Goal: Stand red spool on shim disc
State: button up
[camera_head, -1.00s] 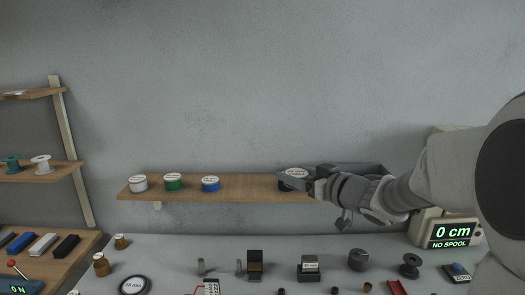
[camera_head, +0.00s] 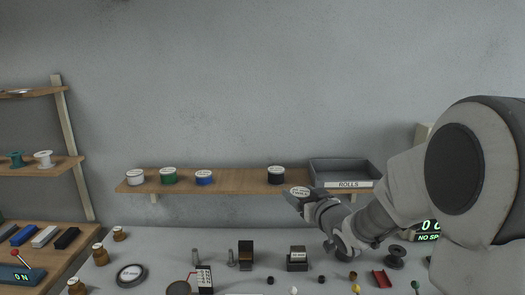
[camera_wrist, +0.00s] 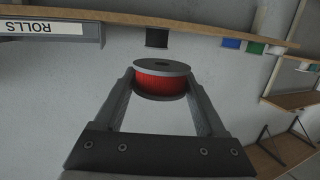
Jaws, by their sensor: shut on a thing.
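The red spool (camera_wrist: 163,84) is between my two fingers in the wrist view, its flanges grey and its axis roughly upright. In the head view its pale labelled top (camera_head: 300,191) shows at the fingertips. My gripper (camera_head: 301,198) is shut on it, in front of and below the shelf's right part, clear of the bench. A dark round disc with a pale label (camera_head: 131,274), seemingly the shim disc, lies flat on the bench at lower left, far from my gripper. I cannot read its label.
The wall shelf (camera_head: 237,186) holds white, green, blue and black (camera_head: 276,175) spools and a grey ROLLS tray (camera_head: 345,172). The bench holds brown jars (camera_head: 100,254), a dark block (camera_head: 297,260), posts and a black spool (camera_head: 396,257).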

jog(key=s+d+f+m+h, duration=0.1)
jog(key=s+f, duration=0.1)
jog(key=f, duration=0.5)
jog(key=s+d+f+m+h, duration=0.1)
jog(key=s+f+h, duration=0.1)
jog(key=f, duration=0.5)
jog(key=s+d+f+m+t+h, duration=0.1)
jog(key=s+d+f+h, duration=0.1)
jog(key=f, duration=0.5)
jog(key=shift+s+f+m, duration=0.3)
jog(key=shift+s+f, duration=0.1)
jog(key=shift+s, duration=0.3)
jog(key=shift+s+d, duration=0.1)
